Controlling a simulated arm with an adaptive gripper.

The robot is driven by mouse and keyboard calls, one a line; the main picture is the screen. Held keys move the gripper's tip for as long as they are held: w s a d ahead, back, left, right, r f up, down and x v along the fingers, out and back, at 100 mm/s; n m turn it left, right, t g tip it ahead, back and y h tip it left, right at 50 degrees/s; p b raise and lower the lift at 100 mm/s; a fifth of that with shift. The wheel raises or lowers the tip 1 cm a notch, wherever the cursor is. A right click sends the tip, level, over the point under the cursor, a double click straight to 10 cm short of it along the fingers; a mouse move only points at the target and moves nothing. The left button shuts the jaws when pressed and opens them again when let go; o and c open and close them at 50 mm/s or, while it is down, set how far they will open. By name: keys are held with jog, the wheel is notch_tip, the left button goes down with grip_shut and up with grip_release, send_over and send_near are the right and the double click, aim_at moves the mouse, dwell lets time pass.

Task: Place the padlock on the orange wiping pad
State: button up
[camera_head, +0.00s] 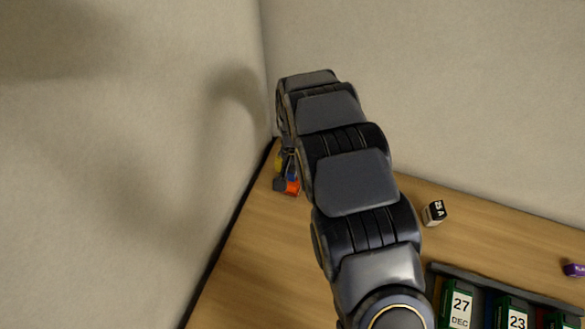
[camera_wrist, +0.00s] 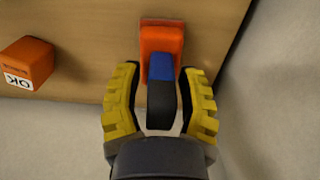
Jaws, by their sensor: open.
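The orange wiping pad (camera_wrist: 160,37) lies on the wooden table in the wrist view. It also shows in the head view (camera_head: 293,187), near the table's left edge. A blue and black block-like object, seemingly the padlock (camera_wrist: 161,68), overlaps the pad's near end; its black part points towards my gripper. I cannot tell whether its whole underside rests on the pad. My gripper (camera_wrist: 160,100) is open, its yellow-padded fingers on either side of the padlock, with a visible gap at least on the left. In the head view my arm hides part of this spot.
An orange box marked OK (camera_wrist: 28,63) stands left of the pad in the wrist view. In the head view, a small black and white 23A box (camera_head: 434,213), a dark tray (camera_head: 436,268) with green date blocks, and a purple item (camera_head: 574,270) lie right. Walls border the table.

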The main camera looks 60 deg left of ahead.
notch_tip(320, 180, up, 12)
dwell(0.4)
jog(key=w+d+r+m, duration=0.2)
jog(key=w+d+r, duration=0.25)
jog(key=d, duration=0.45)
jog(key=w+d+r+m, duration=0.1)
jog(key=w+d+r, duration=0.2)
jog(key=w+d, duration=0.35)
jog(key=w+d+r+m, duration=0.2)
jog(key=w+d+r, duration=0.15)
jog(key=d, duration=0.65)
jog(key=s+d+r+m+g, duration=0.1)
jog(key=s+d+r, duration=0.15)
jog(key=d, duration=0.45)
jog(key=s+d+r+m, duration=0.1)
jog(key=s+d, duration=0.3)
jog(key=d, duration=0.4)
jog(key=s+d+m, duration=0.2)
jog(key=s+d, duration=0.4)
jog(key=s, duration=0.3)
jog(key=shift+d+f+g, duration=0.15)
jog(key=shift+d+g, duration=0.1)
jog(key=shift+g, duration=0.05)
jog(key=shift+s, duration=0.15)
